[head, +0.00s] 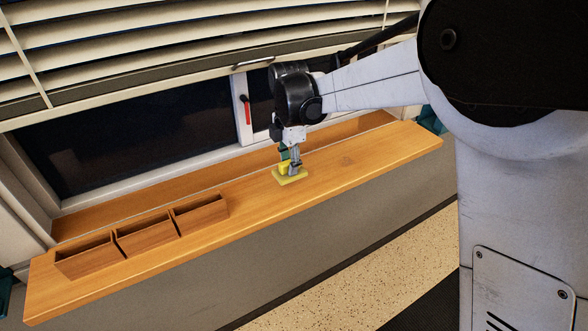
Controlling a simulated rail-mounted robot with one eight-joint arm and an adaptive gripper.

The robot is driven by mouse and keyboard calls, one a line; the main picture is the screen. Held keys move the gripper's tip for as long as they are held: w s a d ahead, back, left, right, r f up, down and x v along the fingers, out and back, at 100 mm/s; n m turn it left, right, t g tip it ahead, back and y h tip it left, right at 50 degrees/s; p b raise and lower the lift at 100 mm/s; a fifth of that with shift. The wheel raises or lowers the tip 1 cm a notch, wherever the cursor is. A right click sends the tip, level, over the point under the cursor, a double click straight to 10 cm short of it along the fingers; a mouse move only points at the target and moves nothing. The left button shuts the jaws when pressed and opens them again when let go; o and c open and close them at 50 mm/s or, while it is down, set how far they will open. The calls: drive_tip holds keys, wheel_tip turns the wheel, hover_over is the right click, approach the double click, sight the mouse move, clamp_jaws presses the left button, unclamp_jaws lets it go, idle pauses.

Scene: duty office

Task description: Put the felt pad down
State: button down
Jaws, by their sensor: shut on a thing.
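The felt pad (290,179) looks like a flat yellow-olive piece with a brighter yellow raised part on top. It is at the middle of the wooden sill (345,160). My gripper (291,168) points down over the pad and is shut on its raised part. The fingers hide some of the pad. The pad is at or just above the sill surface; I cannot tell if its underside touches.
A wooden organiser (147,236) with three open compartments stands on the sill to the left. The sill between it and the pad is clear, as is the stretch to the right. A window with a red handle (247,110) and blinds (190,50) is behind.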

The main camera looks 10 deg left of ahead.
drive_tip(key=shift+f+b, duration=0.7)
drive_tip(key=shift+f, duration=1.25)
drive_tip(key=shift+f, duration=0.15)
drive_tip(key=c, duration=1.6)
unclamp_jaws()
wheel_tip(320, 180, up, 12)
drive_tip(key=shift+r+b, duration=0.15)
drive_tip(key=shift+b, duration=0.15)
